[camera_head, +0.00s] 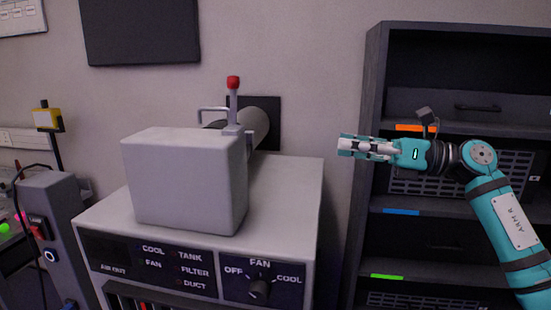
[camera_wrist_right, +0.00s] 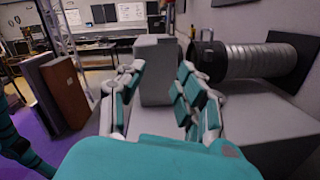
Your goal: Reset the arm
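My right arm reaches in from the right in the head view, teal with dark joints. Its gripper (camera_head: 345,147) points left, level, in front of the dark shelf's left edge and to the right of the grey machine. In the right wrist view the two teal and white fingers (camera_wrist_right: 161,68) stand apart with nothing between them, so the gripper is open and empty. A grey box shows beyond the fingertips. My left gripper is in neither view.
A grey machine (camera_head: 290,190) with a fan knob (camera_head: 259,289) carries a grey box (camera_head: 185,180), a red-tipped lever (camera_head: 233,84) and a duct (camera_head: 257,124). A dark shelf unit (camera_head: 374,100) stands behind my right arm. A control post (camera_head: 55,215) stands at left.

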